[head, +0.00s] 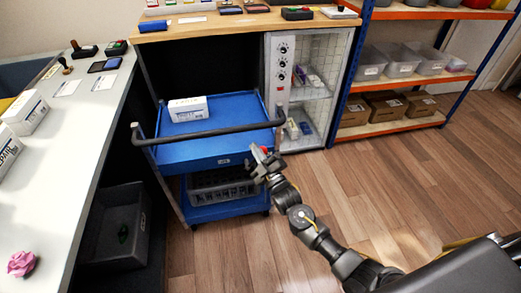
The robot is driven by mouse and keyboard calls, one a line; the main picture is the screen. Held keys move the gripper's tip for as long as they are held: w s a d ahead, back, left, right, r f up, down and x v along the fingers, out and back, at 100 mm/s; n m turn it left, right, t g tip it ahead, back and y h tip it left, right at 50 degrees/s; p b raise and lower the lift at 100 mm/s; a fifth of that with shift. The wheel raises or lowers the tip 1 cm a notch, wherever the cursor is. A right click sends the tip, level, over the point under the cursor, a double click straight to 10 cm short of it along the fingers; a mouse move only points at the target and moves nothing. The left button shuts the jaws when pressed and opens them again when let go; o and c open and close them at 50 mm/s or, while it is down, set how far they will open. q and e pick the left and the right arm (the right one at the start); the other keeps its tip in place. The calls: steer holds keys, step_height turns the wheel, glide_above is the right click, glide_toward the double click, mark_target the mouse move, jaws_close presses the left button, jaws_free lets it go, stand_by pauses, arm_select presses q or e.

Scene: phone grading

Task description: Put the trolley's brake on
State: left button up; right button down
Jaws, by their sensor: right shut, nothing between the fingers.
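The blue trolley (225,149) stands in the middle of the head view, with two shelves and a black push handle (210,132) along its near side. A small red part (264,149) shows at the trolley's near right corner, right at my right gripper; I cannot tell whether it is the brake or whether they touch. My right gripper (259,162) is shut and empty, in front of the trolley's right side. It partly hides that corner. My left gripper is not in view.
A white box (188,108) lies on the top shelf and a grey crate (222,189) on the lower one. A glass-fronted cabinet (307,85) stands right behind the trolley. A pale counter (62,150) runs at left, with a dark bin (117,240) below. Wooden floor (420,180) is free at right.

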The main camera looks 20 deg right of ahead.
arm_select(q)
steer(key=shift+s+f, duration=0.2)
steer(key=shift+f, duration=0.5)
arm_select(e)
steer(key=a+v, duration=0.1)
steer(key=v, duration=0.8)
steer(key=shift+s+r, duration=0.25)
steer(key=shift+s, duration=0.25)
